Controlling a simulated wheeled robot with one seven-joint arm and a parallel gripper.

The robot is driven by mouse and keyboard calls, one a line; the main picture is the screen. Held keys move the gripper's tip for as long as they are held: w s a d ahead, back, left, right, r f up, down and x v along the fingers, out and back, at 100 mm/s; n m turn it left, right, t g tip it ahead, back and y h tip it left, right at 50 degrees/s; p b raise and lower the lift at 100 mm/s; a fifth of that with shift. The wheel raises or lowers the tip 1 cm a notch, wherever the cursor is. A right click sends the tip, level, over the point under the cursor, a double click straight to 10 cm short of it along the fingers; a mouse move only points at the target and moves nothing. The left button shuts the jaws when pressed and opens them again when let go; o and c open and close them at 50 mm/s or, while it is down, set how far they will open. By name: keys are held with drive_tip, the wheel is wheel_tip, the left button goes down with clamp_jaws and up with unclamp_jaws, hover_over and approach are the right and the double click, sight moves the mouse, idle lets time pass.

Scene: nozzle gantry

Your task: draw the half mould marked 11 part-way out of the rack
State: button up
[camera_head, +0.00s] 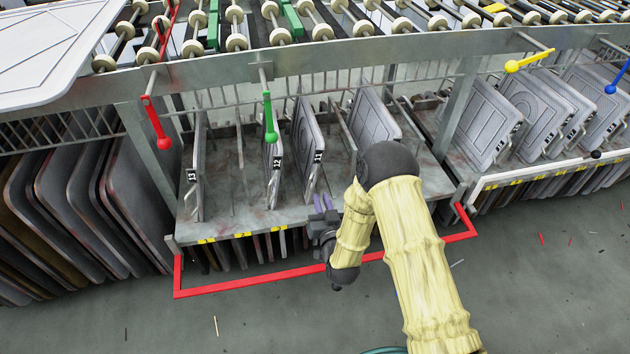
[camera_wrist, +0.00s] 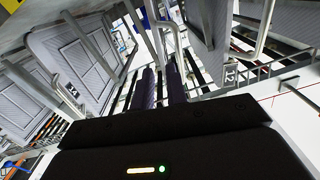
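The half mould marked 11 (camera_head: 306,130) stands upright in the rack in the head view, its number label on the front edge facing me. My gripper (camera_head: 323,203) is in front of the rack, just below and slightly right of the 11 label. Its two purple fingers (camera_wrist: 161,88) are a little apart in the wrist view, with no mould between them. I cannot tell for sure which mould is 11 in the wrist view.
The half mould marked 13 (camera_head: 197,170) stands further left. Another mould (camera_head: 373,120) leans right of 11, partly behind my arm. Green (camera_head: 270,120) and red (camera_head: 156,125) ball-ended levers hang in front. A red floor frame (camera_head: 250,281) borders the rack; the floor before it is mostly clear.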

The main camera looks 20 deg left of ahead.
sight(315, 180)
drive_tip(key=b+x, duration=0.2)
drive_tip(key=x, duration=0.7)
drive_tip(key=shift+w+a, duration=0.25)
clamp_jaws()
drive_tip(key=shift+d, duration=0.1)
idle(1.1)
